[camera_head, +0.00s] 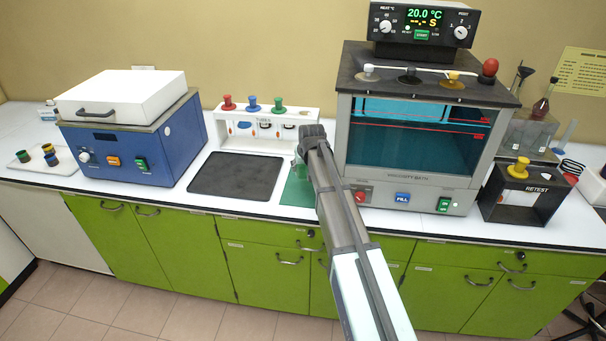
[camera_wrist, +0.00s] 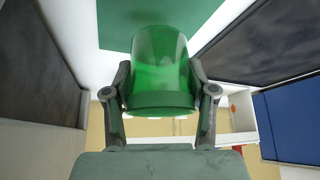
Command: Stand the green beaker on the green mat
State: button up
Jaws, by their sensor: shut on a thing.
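The green beaker (camera_wrist: 160,62) is see-through green and sits between the two fingers of my gripper (camera_wrist: 161,84) in the wrist view. The fingers are shut on its sides. The green mat (camera_wrist: 150,12) lies beyond the beaker at the top of the wrist view. In the head view the mat (camera_head: 297,190) lies on the white bench, partly covered by my arm. My gripper (camera_head: 311,146) is over or near the mat's back part there. My arm hides most of the beaker in the head view. I cannot tell whether the beaker touches the mat.
A dark mat (camera_head: 236,176) lies left of the green mat. A white rack (camera_head: 262,117) with coloured knobs stands behind. The glass-fronted viscosity bath (camera_head: 410,150) is close on the right. A blue machine (camera_head: 135,148) stands farther left.

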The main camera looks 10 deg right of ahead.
aim_at(303, 176)
jog(key=shift+f+p, duration=0.6)
jog(key=shift+f, duration=1.9)
jog(key=shift+f, duration=0.2)
jog(key=o, duration=1.3)
jog(key=shift+c, duration=0.2)
jog(key=shift+r, duration=0.1)
jog(key=shift+r, duration=0.2)
jog(key=b+v, duration=0.3)
jog(key=v, duration=0.9)
